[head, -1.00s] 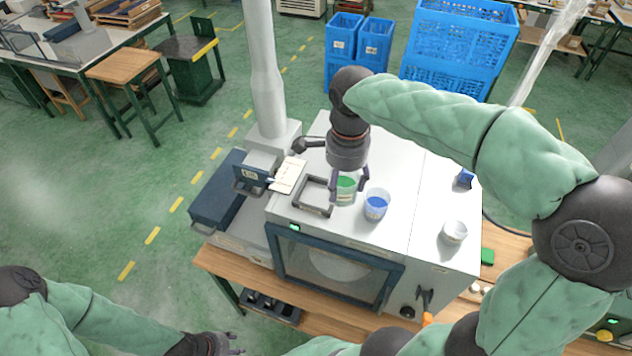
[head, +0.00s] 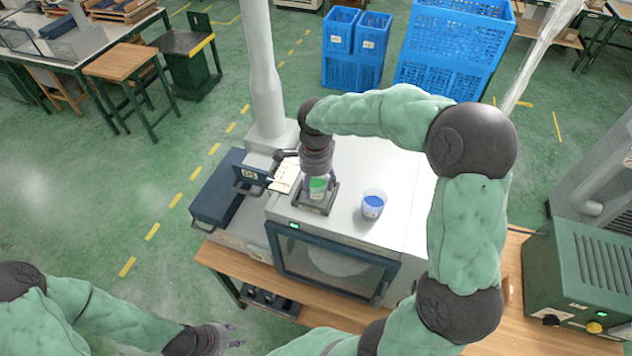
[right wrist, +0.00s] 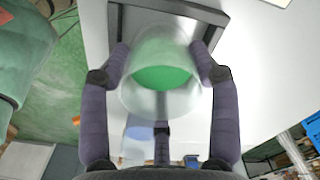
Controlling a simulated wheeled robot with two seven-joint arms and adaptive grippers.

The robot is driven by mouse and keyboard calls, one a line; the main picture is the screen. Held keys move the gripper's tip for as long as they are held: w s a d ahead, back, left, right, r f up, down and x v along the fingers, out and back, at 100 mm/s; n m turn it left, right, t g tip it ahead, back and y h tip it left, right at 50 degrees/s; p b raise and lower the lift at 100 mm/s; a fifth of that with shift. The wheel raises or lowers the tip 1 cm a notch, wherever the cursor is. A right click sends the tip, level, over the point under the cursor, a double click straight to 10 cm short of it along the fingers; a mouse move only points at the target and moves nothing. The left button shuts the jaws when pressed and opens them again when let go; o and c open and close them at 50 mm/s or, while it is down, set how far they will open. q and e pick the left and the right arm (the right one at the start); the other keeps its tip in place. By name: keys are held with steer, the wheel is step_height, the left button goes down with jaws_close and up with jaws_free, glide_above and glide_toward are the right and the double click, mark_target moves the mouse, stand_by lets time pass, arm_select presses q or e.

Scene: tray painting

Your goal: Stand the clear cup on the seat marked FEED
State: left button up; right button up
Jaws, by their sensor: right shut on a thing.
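A clear cup with green contents (head: 317,188) is in my right gripper (head: 318,184), over the dark square frame seat (head: 328,207) on top of the white machine. In the right wrist view the see-through cup (right wrist: 160,98) sits between the closed-in fingers, its green contents showing. The dark frame (right wrist: 215,17) shows behind it. I cannot tell whether the cup's base touches the seat, and I cannot read a FEED mark. My left gripper (head: 228,339) is empty, fingers apart, low at the front left.
A cup with blue contents (head: 373,204) stands right of the seat on the white machine top (head: 395,165). A dark blue box with a small sign (head: 250,174) and a pale card (head: 285,175) are left of it. My right arm covers the machine's right side.

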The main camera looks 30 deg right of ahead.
steer(key=shift+f, duration=0.15)
steer(key=shift+f, duration=0.2)
steer(key=o, duration=1.4)
step_height(320, 180, up, 12)
steer(key=shift+r+b, duration=0.2)
steer(key=shift+b, duration=0.45)
